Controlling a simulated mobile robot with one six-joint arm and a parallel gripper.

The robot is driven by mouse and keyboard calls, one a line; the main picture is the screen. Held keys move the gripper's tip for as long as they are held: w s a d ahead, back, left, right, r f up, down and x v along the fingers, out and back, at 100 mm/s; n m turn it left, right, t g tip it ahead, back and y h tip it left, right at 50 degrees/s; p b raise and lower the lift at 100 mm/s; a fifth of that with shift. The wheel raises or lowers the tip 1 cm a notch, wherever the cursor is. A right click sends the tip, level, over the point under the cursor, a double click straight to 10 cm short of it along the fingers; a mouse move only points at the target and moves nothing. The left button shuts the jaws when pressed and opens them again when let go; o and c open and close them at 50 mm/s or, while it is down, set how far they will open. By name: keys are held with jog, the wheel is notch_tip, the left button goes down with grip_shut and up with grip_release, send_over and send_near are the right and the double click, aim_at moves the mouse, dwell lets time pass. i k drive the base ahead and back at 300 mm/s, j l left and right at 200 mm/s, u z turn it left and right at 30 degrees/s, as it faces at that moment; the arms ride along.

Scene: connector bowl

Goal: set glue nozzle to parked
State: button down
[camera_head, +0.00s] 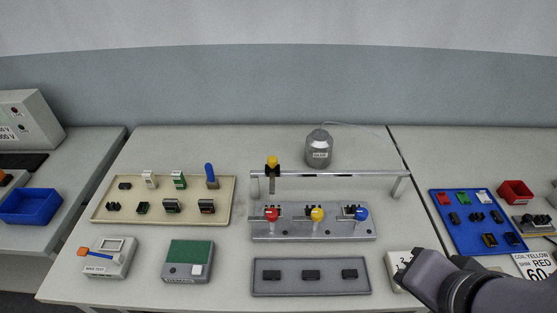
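A black nozzle carriage with a yellow top (272,166) sits near the left end of a raised silver rail (335,173). I take it for the glue nozzle; its lower tip is too small to make out. A grey glue pot (318,150) with a thin tube stands behind the rail. My gripper (411,276) is at the lower right, low and well away from the nozzle. It partly covers a white box with dark markings (397,262). Its fingers are too dark and turned to show whether they are open.
Under the rail, a grey fixture (327,236) carries red, yellow and blue knobs. A grey tray (311,289) with 3 black parts lies in front. A beige parts tray (226,218) is at left, a blue one (449,230) at right.

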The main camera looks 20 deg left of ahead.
aim_at(273, 168)
jog(key=i+u, duration=0.1)
jog(key=u, duration=0.35)
jog(key=i+u, duration=0.15)
jog(key=u, duration=0.25)
jog(key=i+l+u, duration=0.1)
jog(key=u, duration=0.35)
